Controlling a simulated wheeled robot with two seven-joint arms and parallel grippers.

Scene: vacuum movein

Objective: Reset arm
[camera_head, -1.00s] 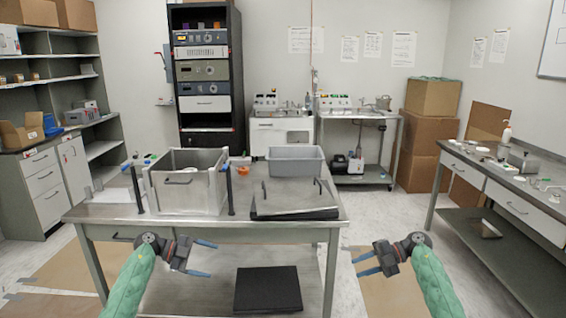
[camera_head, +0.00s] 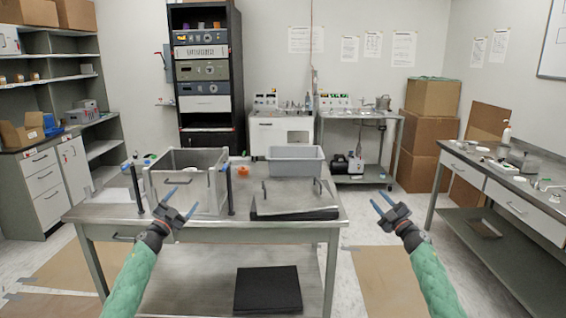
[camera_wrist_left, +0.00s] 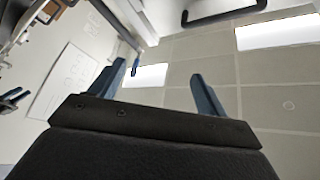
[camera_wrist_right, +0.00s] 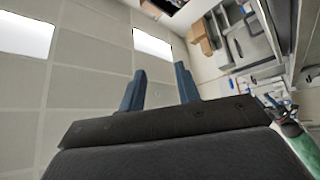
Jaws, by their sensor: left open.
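My left gripper (camera_head: 179,200) is in front of the metal table's near edge at the left, its blue fingers pointing up. It is open and empty; the left wrist view shows its two fingers (camera_wrist_left: 160,90) apart with the ceiling behind. My right gripper (camera_head: 384,203) is to the right of the table, fingers also pointing up. It is open and empty; the right wrist view shows its fingers (camera_wrist_right: 160,88) apart. Both green-sleeved arms come up from the bottom of the head view.
The metal table (camera_head: 290,227) carries an open metal chamber (camera_head: 185,200), a grey bin (camera_head: 294,165) and a flat metal lid (camera_head: 290,196). A black slab (camera_head: 268,290) lies on its lower shelf. A side bench (camera_head: 510,190) stands right.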

